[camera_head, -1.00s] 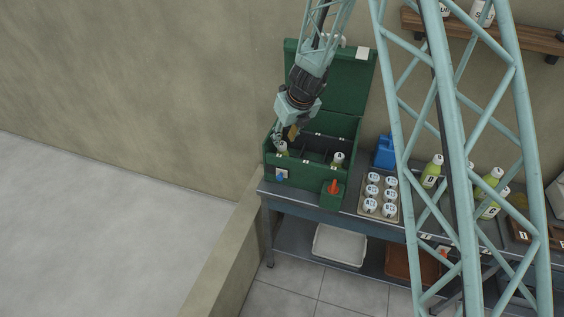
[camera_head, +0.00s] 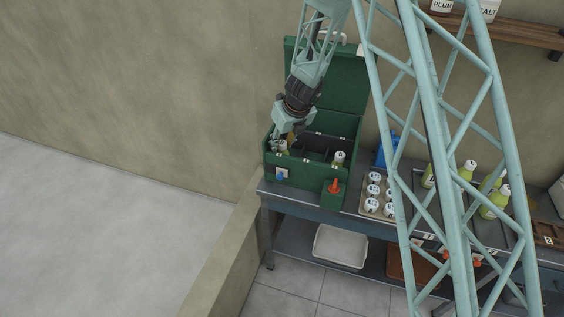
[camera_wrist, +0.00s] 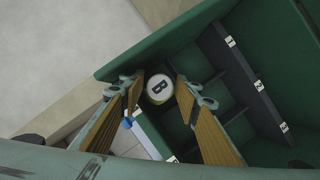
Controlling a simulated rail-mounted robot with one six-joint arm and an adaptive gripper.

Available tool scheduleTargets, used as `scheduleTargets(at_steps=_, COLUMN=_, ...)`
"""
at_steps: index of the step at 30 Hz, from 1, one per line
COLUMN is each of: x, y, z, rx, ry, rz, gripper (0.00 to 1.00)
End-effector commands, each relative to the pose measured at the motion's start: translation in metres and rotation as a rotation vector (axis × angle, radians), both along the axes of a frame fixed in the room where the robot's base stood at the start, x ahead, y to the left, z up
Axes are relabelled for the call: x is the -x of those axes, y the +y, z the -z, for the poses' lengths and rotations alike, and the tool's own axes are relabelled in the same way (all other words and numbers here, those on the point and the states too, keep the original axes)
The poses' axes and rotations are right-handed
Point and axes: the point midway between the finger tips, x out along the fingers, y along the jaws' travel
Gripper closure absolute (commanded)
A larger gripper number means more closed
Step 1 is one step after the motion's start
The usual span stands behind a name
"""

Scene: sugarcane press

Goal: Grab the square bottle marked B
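The bottle marked B (camera_wrist: 159,88) stands in a corner compartment of the green box (camera_head: 310,170). In the wrist view its round white cap with a black B faces me. In the head view the bottle (camera_head: 283,147) shows at the box's left end, partly hidden by my gripper. My gripper (camera_wrist: 157,84) is open, with its two wood-coloured fingers on either side of the cap in the picture. It also shows in the head view (camera_head: 282,138), over the left end of the box. I cannot tell whether the fingers touch the bottle.
Another bottle (camera_head: 339,159) stands in the box's right part. The box's dividers (camera_wrist: 226,82) and walls are close to my fingers. The raised lid (camera_head: 340,80) is behind. A tray of white-capped jars (camera_head: 373,190) and several green bottles (camera_head: 492,205) stand to the right.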

Motion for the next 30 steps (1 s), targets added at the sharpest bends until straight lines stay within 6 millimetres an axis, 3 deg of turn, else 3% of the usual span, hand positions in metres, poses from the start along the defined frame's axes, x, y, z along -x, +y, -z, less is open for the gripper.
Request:
scheduleTargets(at_steps=14, x=0.0000, y=0.0001, z=-0.0006, rx=0.000, ry=0.000, rz=0.000, gripper=0.70)
scheduleTargets(at_steps=24, x=0.0001, y=0.0001, z=-0.0005, rx=0.000, ry=0.000, rz=0.000, gripper=0.99)
scheduleTargets(at_steps=30, x=-0.0002, y=0.0001, z=-0.0010, rx=-0.001, ry=-0.001, rz=0.000, gripper=1.00)
